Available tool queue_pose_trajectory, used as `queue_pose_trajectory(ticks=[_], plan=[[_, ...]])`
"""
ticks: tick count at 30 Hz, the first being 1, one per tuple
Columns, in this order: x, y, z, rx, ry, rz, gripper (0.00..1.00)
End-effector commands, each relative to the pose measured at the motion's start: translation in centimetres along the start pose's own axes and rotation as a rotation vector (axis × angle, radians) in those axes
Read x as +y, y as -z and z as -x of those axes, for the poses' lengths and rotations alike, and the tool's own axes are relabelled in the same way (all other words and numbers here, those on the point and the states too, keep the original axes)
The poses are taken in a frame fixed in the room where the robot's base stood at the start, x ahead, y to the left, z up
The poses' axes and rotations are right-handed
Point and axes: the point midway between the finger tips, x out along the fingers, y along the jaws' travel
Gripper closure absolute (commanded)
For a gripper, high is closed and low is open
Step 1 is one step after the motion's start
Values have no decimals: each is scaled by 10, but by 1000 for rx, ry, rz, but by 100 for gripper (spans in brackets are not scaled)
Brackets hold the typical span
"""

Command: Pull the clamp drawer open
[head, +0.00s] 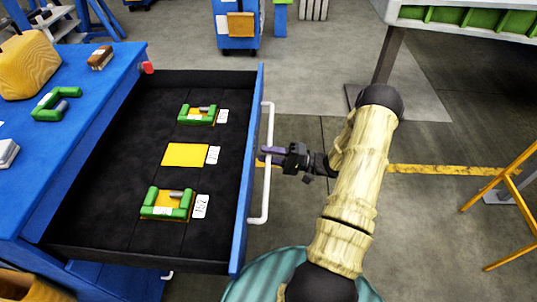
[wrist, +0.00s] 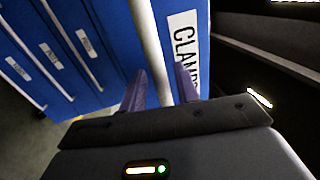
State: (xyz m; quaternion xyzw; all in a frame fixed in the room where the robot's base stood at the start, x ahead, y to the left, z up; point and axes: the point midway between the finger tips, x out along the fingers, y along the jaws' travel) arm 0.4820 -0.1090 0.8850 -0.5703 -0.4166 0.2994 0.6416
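The clamp drawer (head: 105,225) is pulled far out of the blue cabinet (head: 100,110) in the head view. Its blue front (head: 247,180) carries a white bar handle (head: 267,200). My gripper (head: 268,154) is at the middle of this handle. In the wrist view, the purple fingers of my gripper (wrist: 160,88) stand on either side of the white bar (wrist: 148,35) and appear shut on it. A label (wrist: 185,45) with partly hidden lettering starting "CLAM" is beside the bar. Finger contact is partly hidden.
Inside the drawer are two green clamps (head: 186,115) (head: 154,212) and an empty yellow spot (head: 185,155). Another green clamp (head: 45,108) and a brush (head: 100,58) lie on the cabinet top. A yellow stand (head: 505,190) is at right. Floor right of the drawer is mostly clear.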

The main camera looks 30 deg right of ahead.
Motion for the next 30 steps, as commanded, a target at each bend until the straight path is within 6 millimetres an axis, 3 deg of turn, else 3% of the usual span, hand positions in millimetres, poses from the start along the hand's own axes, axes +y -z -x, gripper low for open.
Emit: queue_pose_trajectory(ticks=[6, 11, 30], plan=[[0, 0, 0, -2, 1, 2, 68], [1, 1, 14, -1, -1, 2, 68], [2, 1, 138, 2, -1, 3, 68]])
